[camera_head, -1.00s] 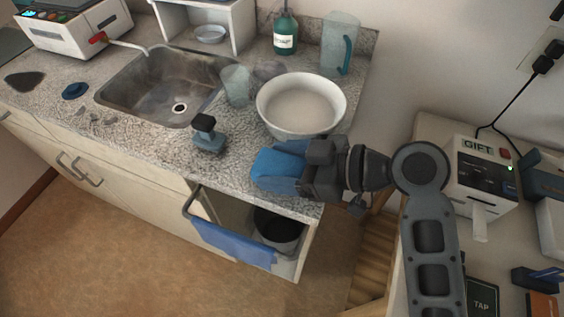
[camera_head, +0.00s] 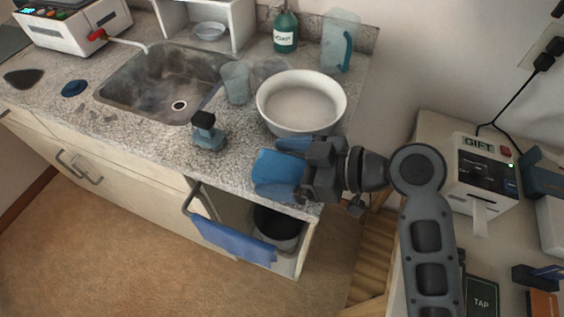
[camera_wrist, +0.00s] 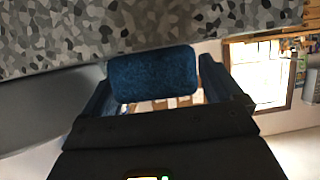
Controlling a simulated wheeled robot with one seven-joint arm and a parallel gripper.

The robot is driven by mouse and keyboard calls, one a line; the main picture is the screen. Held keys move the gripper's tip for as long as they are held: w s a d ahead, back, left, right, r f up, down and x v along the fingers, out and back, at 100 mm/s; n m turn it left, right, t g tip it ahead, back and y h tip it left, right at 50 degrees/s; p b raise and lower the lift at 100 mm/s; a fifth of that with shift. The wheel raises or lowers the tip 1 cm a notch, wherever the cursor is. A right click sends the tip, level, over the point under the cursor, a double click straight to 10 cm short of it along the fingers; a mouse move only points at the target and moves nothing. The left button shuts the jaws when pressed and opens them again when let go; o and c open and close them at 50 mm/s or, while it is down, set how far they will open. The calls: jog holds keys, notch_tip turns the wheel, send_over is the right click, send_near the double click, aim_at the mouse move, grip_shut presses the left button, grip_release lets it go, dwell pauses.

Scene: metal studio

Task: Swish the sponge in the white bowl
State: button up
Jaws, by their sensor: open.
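The blue sponge (camera_head: 277,168) is at the counter's front right corner, in front of the white bowl (camera_head: 301,104). My gripper (camera_head: 270,167) is open, with its dark blue fingers on either side of the sponge. In the wrist view, the sponge (camera_wrist: 153,74) sits between the open fingers of my gripper (camera_wrist: 155,78). It is close to the left finger, with a narrow gap at the right one. I cannot tell whether the sponge rests on the counter. The bowl stands upright, and its visible inside looks empty.
Clear cups (camera_head: 236,82), a soap bottle (camera_head: 285,30) and a pitcher (camera_head: 340,42) stand near the bowl. The sink (camera_head: 165,85) is at left.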

jog(key=shift+r, duration=0.1)
jog(key=v, duration=0.2)
jog(key=b+v, duration=0.1)
jog(key=v, duration=0.4)
jog(key=shift+w, duration=0.35)
jog(key=shift+s+d+r, duration=0.1)
jog(key=shift+d+r, duration=0.1)
jog(key=shift+d, duration=0.2)
